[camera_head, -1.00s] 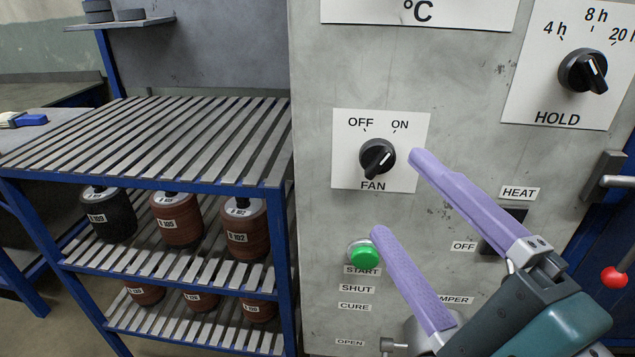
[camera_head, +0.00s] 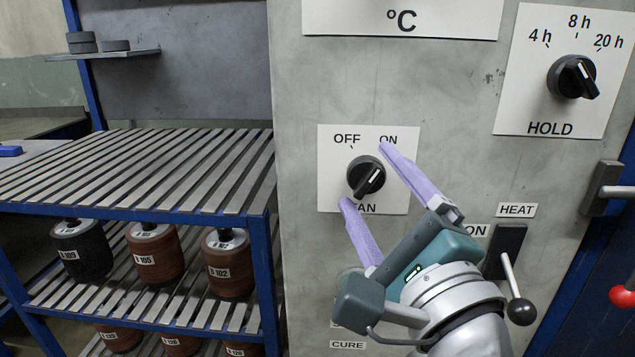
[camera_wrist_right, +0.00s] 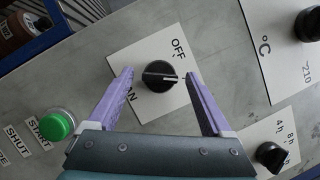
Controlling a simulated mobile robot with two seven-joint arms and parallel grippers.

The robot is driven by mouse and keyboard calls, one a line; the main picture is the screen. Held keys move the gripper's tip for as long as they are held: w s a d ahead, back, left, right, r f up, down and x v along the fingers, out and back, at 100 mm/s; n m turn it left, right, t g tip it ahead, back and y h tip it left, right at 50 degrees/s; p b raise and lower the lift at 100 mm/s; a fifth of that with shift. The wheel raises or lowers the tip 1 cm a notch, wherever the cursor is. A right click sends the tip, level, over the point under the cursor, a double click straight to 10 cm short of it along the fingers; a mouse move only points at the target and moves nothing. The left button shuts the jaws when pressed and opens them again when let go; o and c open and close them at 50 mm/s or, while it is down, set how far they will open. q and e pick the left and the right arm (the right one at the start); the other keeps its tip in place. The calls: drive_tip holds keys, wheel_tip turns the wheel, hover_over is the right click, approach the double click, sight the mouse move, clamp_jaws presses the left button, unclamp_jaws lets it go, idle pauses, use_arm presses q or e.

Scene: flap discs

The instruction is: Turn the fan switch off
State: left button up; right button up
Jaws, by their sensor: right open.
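The fan switch is a round black knob (camera_head: 366,177) with a raised grip bar and a white line, on a white plate (camera_head: 328,165) marked OFF, ON and FAN. Its white line slants up to the right, toward the ON side. My right gripper (camera_head: 365,175) is open, with one purple finger at the upper right of the knob and the other at the lower left. In the right wrist view the knob (camera_wrist_right: 160,76) sits between the open fingers (camera_wrist_right: 158,74), with a gap on both sides. The fingers partly cover the ON and FAN lettering. My left gripper is out of view.
The HOLD knob (camera_head: 573,77) is at the upper right. A HEAT lever with a dark ball (camera_head: 521,311) is right of my wrist. The green start button (camera_wrist_right: 57,125) is left of the fingers.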

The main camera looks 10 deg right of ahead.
clamp_jaws()
idle(0.8)
